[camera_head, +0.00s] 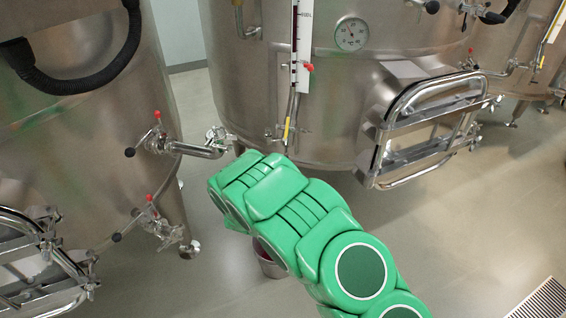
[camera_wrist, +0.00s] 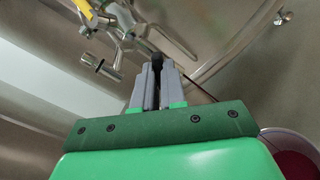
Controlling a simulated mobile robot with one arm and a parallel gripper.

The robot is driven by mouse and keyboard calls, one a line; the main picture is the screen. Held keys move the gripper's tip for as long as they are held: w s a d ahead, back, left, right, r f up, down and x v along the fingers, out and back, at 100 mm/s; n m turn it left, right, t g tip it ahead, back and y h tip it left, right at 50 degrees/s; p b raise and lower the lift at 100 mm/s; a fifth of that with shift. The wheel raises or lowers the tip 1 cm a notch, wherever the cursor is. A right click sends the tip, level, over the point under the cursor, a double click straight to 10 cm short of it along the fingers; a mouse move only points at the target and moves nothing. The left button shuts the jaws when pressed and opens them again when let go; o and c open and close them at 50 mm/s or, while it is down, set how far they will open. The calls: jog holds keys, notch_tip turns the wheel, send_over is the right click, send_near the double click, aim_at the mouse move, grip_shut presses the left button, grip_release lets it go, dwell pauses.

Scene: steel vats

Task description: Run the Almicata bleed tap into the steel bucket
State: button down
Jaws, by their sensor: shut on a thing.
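My gripper (camera_wrist: 157,72) is shut on a small black knob (camera_wrist: 157,57), which shows between its fingertips in the wrist view. A steel tap (camera_wrist: 104,66) with a short side spout and pipework is just beyond, at the upper left. In the head view my green arm hides the gripper and knob; it reaches toward the foot of the middle vat (camera_head: 340,110). The steel bucket (camera_head: 270,262) is on the floor, mostly hidden behind my arm.
A left vat (camera_head: 80,140) carries red-tipped taps and a pipe stub (camera_head: 200,150). A hatch with a tubular frame (camera_head: 425,130) juts from the middle vat. A floor grate (camera_head: 540,300) lies at the lower right. Open floor lies right of my arm.

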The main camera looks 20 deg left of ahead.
jog(key=c, duration=1.4)
grip_release()
jog(key=s, duration=0.9)
jog(key=shift+d, duration=0.2)
jog(key=shift+d, duration=0.1)
jog(key=w+d+r+m+g, duration=0.5)
jog(key=d+r+m, duration=0.1)
jog(key=d+m, duration=0.2)
jog(key=s+d+r+m+g, duration=0.5)
jog(key=d+r+m, duration=0.2)
jog(key=d, duration=0.3)
jog(key=s+d+r+m+g, duration=0.3)
jog(key=s+d, duration=0.5)
jog(key=s, duration=0.5)
jog(key=s+d+r+m+g, duration=0.3)
jog(key=s+d+m, duration=0.3)
jog(key=s, duration=0.8)
jog(key=s+d+r+m+g+h, duration=0.1)
jog(key=s+d+r+m+g, duration=0.2)
jog(key=s+d, duration=0.7)
jog(key=s+r+m, duration=0.1)
jog(key=s+r, duration=0.1)
jog(key=s, duration=0.1)
jog(key=shift+s+d+r+m+g, duration=0.2)
jog(key=shift+s+d+m+g, duration=0.1)
jog(key=shift+g, duration=0.1)
